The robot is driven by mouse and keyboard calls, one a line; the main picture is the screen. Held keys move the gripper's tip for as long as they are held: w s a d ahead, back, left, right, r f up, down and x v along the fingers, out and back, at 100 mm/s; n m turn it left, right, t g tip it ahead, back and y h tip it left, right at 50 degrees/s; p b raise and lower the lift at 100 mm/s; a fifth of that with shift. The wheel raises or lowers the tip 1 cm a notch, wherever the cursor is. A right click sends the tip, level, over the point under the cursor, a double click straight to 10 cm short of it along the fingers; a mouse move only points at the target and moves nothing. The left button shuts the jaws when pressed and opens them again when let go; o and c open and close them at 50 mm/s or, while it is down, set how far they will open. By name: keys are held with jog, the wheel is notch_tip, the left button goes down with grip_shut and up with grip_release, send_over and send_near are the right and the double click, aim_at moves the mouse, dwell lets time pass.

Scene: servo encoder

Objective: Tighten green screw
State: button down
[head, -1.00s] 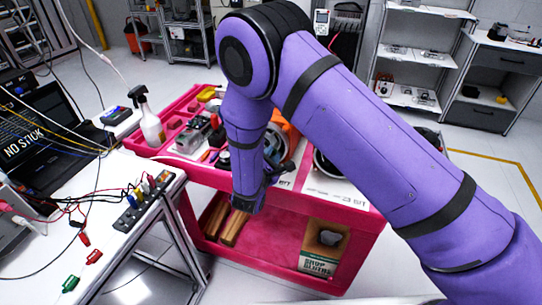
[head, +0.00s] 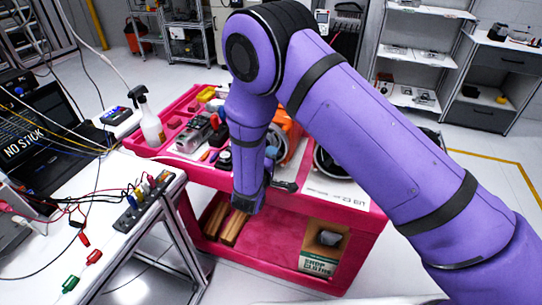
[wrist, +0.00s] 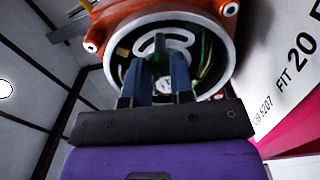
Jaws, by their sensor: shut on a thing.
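The orange servo housing (wrist: 158,14) fills the top of the wrist view, its round open face showing a pale curved part and coloured wires. The green screw (wrist: 183,46) shows as a dark green piece at my fingertips, inside that face. My gripper (wrist: 166,68) points into the opening, its two blue fingers closed on the green screw. The fingers and the dark gripper bar hide the lower part of the face. In the head view the housing (head: 294,138) sits on the pink cart, partly behind my arm, and the screw is hidden.
The pink cart (head: 345,265) holds tools, a spray bottle (head: 151,126) and, on its lower shelf, a cardboard box (head: 323,245). A white bench (head: 125,225) with a laptop and wires stands at left. Loose wires (wrist: 206,60) lie close beside my fingers.

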jog(key=shift+f+m, duration=0.1)
jog(key=shift+m, duration=0.5)
jog(key=shift+s, duration=0.1)
jog(key=c, duration=1)
grip_release()
jog(key=shift+o, duration=0.2)
jog(key=v, duration=1)
jog(key=shift+s, duration=0.35)
jog(key=shift+a, duration=0.15)
